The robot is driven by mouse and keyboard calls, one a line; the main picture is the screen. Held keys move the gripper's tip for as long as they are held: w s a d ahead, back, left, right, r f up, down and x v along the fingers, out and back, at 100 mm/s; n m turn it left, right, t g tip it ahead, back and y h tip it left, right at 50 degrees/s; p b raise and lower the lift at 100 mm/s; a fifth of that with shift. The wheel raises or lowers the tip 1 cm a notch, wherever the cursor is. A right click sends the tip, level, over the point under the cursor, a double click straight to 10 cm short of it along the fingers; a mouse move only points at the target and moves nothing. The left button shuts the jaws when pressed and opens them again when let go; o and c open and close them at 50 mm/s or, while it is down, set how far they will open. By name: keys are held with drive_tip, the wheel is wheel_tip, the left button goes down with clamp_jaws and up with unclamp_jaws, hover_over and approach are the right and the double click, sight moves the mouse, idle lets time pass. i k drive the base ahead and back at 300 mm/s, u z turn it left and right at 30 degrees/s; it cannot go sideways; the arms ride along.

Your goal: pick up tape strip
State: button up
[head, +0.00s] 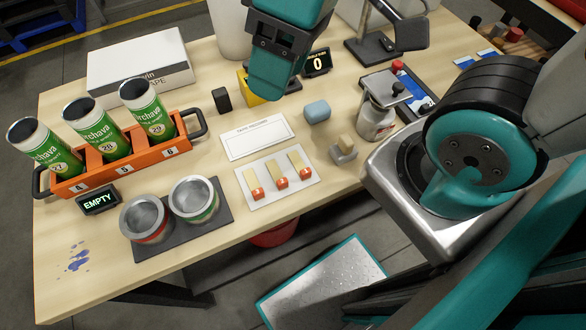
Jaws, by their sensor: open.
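Three short beige strips with orange ends, which look like tape strips (278,177), lie side by side on a white plate (262,200) near the table's front middle. My gripper (270,88) hangs from the top of the head view, pointing down over the back of the table. It is open, with nothing seen in it, and apart from the strips, which lie nearer the front edge. Its dark and teal body partly hides a yellow object (254,86) behind it.
A white card (257,139) lies just behind the strips. Two open cans (146,219) and an orange rack (112,170) of green cans stand left. A white box (140,65) is behind.

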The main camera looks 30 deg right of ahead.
sight(305, 173)
drive_tip(key=u, duration=0.85)
drive_tip(key=k, duration=0.85)
